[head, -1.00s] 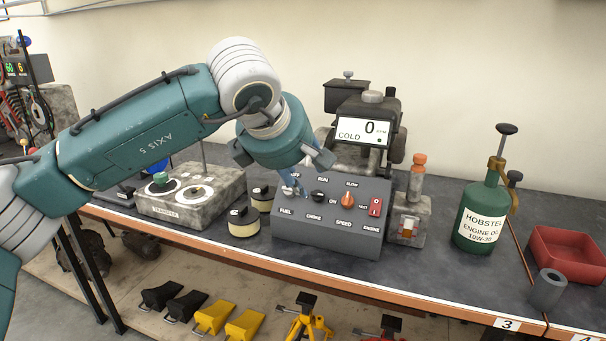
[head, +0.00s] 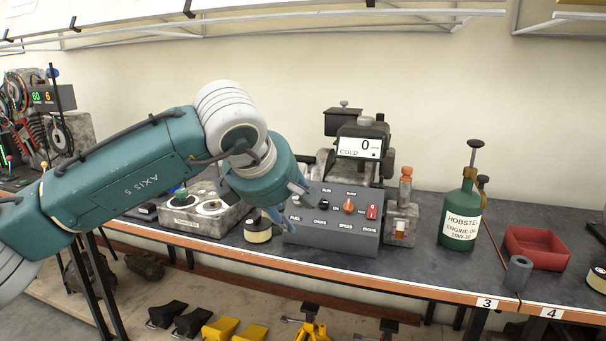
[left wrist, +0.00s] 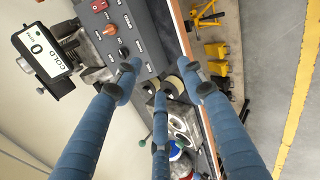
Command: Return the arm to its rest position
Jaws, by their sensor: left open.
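My left arm (head: 125,170) reaches in from the left of the head view, over the workbench. My left gripper (head: 287,203), with blue fingers, is at the left side of the grey engine control panel (head: 330,235), partly covering that edge. In the left wrist view the gripper (left wrist: 166,86) has its three fingers spread with nothing between them. The control panel (left wrist: 140,40) lies beyond the fingertips there. Whether a finger touches the panel cannot be told. My right gripper is not in view.
An engine with a "COLD 0" display (head: 360,147) stands behind the panel. A cream and black puck (head: 258,232) and a two-dial tester (head: 205,210) stand left. A green oil can (head: 462,215) and red tray (head: 537,246) are right.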

